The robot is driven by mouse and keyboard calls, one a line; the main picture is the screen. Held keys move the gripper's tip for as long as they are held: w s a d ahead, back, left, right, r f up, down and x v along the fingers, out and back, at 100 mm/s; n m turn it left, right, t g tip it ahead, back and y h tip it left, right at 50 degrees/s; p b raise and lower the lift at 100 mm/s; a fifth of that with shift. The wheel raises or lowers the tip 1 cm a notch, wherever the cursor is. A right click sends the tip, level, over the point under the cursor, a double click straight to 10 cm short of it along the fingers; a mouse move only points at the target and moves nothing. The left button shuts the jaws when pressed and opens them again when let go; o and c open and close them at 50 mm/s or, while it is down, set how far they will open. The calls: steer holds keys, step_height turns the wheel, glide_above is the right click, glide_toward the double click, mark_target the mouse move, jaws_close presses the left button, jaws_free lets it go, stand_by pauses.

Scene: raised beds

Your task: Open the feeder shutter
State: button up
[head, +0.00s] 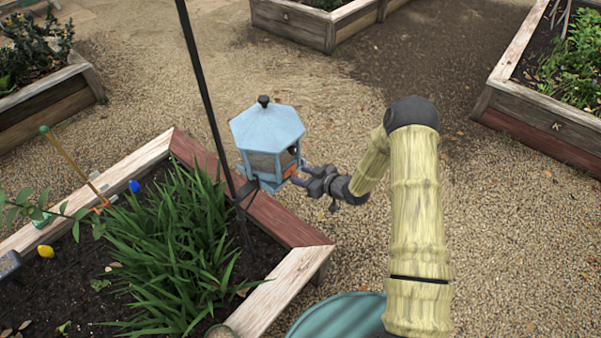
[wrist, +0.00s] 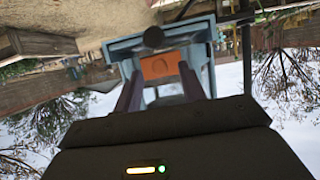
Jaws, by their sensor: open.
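The feeder (head: 268,135) is a light blue, six-sided lantern shape with a dark knob on its roof, fixed to a dark pole. An orange panel, apparently the shutter (wrist: 155,67), shows in the feeder's face in the wrist view, where the scene is upside down. A dark round knob (wrist: 153,37) shows near this panel. My gripper (head: 297,181) is at the feeder's lower right side. In the wrist view my gripper (wrist: 158,88) has its two purplish fingers apart, on either side of the orange panel, with nothing visible held between them. Whether they touch the feeder cannot be told.
The dark pole (head: 205,90) rises from a wooden raised bed (head: 285,222) with long-leaved plants. A teal round object (head: 335,318) is at the front. Other raised beds (head: 545,122) stand at the back and right. Gravel between them is open.

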steer(key=shift+w+a+f, duration=0.2)
steer(key=shift+w+a, duration=0.1)
steer(key=shift+a, duration=0.1)
steer(key=shift+c, duration=0.4)
jaws_close()
steer(key=shift+r, duration=0.1)
